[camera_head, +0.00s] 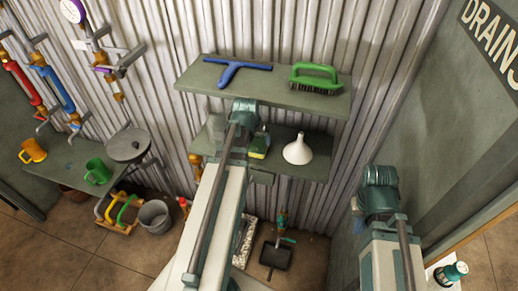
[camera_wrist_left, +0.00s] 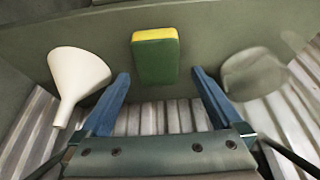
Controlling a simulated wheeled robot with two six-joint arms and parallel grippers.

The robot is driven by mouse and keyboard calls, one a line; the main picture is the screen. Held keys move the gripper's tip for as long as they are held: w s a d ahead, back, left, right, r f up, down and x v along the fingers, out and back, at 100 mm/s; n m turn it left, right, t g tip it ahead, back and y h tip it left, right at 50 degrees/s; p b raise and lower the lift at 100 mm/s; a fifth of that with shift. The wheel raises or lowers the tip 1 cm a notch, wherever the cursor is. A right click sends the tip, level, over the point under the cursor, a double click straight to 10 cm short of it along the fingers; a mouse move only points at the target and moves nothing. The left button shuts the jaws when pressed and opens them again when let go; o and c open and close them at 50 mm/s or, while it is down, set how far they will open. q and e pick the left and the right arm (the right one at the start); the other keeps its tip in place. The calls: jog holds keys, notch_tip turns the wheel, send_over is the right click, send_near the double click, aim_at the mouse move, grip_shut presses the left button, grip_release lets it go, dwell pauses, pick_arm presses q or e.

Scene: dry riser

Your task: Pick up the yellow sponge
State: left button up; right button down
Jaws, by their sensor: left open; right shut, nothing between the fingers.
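The yellow sponge (camera_head: 259,146) stands on the lower shelf (camera_head: 312,169), a block with a green face and a yellow strip. In the left wrist view the sponge (camera_wrist_left: 155,60) shows in the upper middle, ahead of my left gripper (camera_wrist_left: 161,76). The two blue fingers are wide open, one on each side of the sponge's line, with nothing between them held. In the head view the left arm covers the left part of the lower shelf, and its fingers are not clear.
A white funnel (camera_head: 298,149) stands right of the sponge in the head view; a clear rounded object (camera_wrist_left: 253,74) is on its other side. The upper shelf (camera_head: 262,88) above holds a blue squeegee (camera_head: 237,72) and a green brush (camera_head: 315,78). A corrugated wall (camera_head: 330,30) is behind.

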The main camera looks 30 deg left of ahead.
aim_at(259, 145)
pick_arm(q)
jog(key=shift+d+b+x, duration=0.15)
jog(key=shift+b+x, duration=1.1)
jog(key=shift+x, duration=0.2)
jog(key=shift+d+b+x, duration=0.15)
jog(key=shift+b+x, duration=1.1)
jog(key=shift+x, duration=0.2)
jog(key=shift+s, duration=0.15)
pick_arm(e)
notch_tip(259, 145, down, 5)
jog(key=shift+f, duration=0.15)
pick_arm(q)
jog(key=shift+c, duration=0.2)
jog(key=c, duration=1.1)
jog(key=shift+r+p, duration=0.2)
jog(key=shift+p, duration=0.1)
pick_arm(e)
jog(key=shift+r, duration=0.25)
